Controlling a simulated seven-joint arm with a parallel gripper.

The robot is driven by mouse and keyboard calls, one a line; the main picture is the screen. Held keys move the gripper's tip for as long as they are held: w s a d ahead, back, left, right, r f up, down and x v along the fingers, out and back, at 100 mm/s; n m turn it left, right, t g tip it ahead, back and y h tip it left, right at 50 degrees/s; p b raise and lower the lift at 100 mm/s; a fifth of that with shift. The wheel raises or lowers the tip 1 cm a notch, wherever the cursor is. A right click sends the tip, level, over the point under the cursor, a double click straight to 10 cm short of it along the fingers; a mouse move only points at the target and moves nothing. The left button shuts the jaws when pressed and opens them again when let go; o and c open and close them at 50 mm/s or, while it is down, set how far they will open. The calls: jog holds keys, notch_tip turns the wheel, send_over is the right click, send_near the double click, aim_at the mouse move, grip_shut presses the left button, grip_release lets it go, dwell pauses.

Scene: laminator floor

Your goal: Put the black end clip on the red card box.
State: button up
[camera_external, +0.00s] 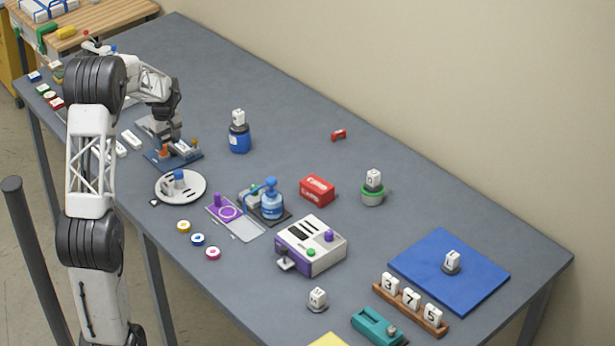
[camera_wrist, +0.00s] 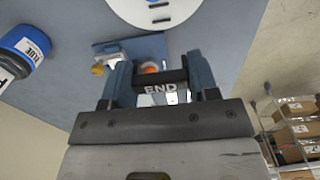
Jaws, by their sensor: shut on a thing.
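My gripper (camera_wrist: 162,84) is shut on the black end clip (camera_wrist: 160,87), a dark bar lettered "END" between the two fingers in the wrist view. In the external view my gripper (camera_external: 166,112) is at the far left part of the table, above or beside a small blue-based device; the clip cannot be made out there. The red card box (camera_external: 317,189) sits near the middle of the table, well to the right of my gripper. It is not in the wrist view.
The blue-based device (camera_external: 186,153) is close to my gripper. A purple-white machine (camera_external: 311,248) is in front of the box. The table behind the box is mostly clear.

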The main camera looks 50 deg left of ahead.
jog(key=r, duration=0.2)
jog(key=shift+w+d+r, duration=0.15)
jog(key=shift+d+r, duration=0.05)
jog(key=shift+r, duration=0.15)
jog(key=w+d, duration=0.5)
jog(key=d, duration=0.8)
jog(key=w+d, duration=0.4)
jog(key=d, duration=0.9)
jog(key=w+d, duration=0.5)
jog(key=d, duration=0.8)
notch_tip(320, 180, down, 6)
jog(key=shift+w+f, duration=0.1)
send_over(318, 184)
jog(key=shift+f, duration=0.7)
jog(key=shift+f, duration=1.8)
